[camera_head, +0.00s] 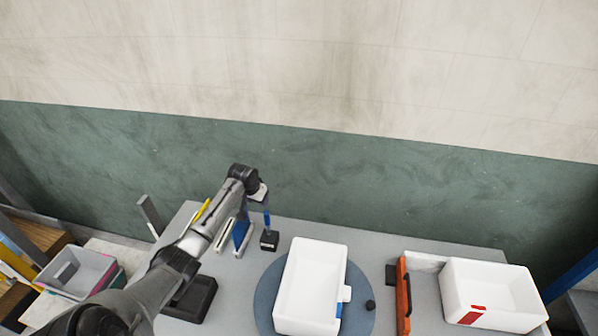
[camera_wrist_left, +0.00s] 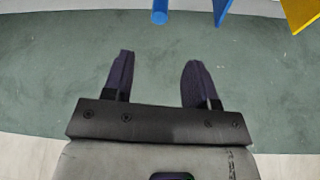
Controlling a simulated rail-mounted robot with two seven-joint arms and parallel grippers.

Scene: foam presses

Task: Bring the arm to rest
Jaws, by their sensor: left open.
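My left arm (camera_head: 210,225) reaches from the lower left over the back left of the grey table. Its gripper sits at the far end of the arm in the head view, where the fingers are too small to make out. In the left wrist view the left gripper (camera_wrist_left: 156,68) has two dark fingers spread apart with nothing between them, against the green wall band. A blue post (camera_wrist_left: 160,10) and a blue piece (camera_wrist_left: 221,8) show at the top edge, apart from the fingers. My right gripper is not in view.
A white foam box (camera_head: 322,258) lies on a round blue-grey plate (camera_head: 266,300). Another white box (camera_head: 492,290) with a red mark and an orange bar (camera_head: 403,295) stand to the right. A blue post on a black base (camera_head: 269,240) stands near the arm. A grey bin (camera_head: 75,272) is at left.

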